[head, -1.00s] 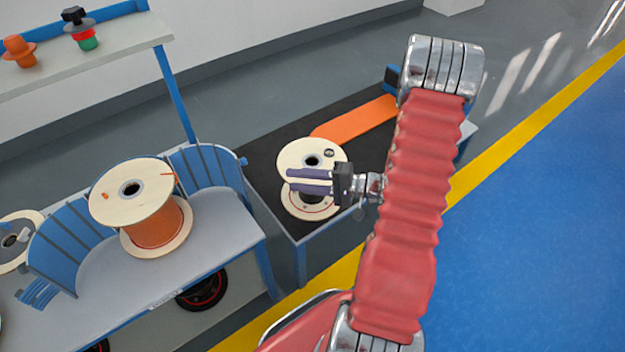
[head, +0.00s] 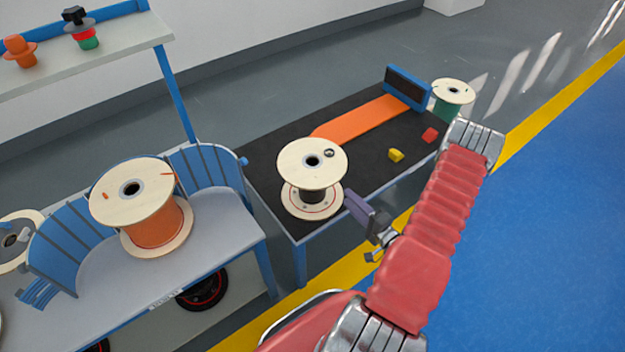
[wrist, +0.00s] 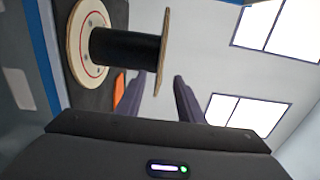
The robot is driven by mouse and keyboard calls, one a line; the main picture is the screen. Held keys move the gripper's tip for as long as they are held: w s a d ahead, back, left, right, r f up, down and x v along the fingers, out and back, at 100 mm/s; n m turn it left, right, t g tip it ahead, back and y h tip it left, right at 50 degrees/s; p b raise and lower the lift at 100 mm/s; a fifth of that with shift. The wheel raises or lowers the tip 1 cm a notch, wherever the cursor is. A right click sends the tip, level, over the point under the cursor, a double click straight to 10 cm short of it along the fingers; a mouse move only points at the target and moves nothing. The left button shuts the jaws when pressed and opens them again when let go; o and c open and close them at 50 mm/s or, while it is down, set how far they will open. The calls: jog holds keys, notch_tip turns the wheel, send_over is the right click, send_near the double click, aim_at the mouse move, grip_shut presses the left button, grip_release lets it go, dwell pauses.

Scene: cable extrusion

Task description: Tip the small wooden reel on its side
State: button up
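The small wooden reel (head: 312,165) stands upright on the near left end of the black-topped table, with a dark core between its two pale flanges. It also shows in the wrist view (wrist: 128,47), where it appears sideways because the camera is rolled. Whether a finger touches the reel cannot be told.
The black table (head: 262,160) carries an orange strip (head: 362,119), a yellow block (head: 396,155) and a red block (head: 430,135). A larger orange-wound reel (head: 155,215) stands on the grey bench (head: 225,225) at left. A green reel (head: 450,100) stands behind the table's far end.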

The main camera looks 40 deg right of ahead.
aim_at(330, 179)
jog(key=shift+w, duration=0.1)
jog(key=shift+w+a, duration=0.15)
jog(key=shift+w, duration=5.25)
jog(key=shift+c, duration=0.3)
jog(key=c, duration=0.8)
grip_shut()
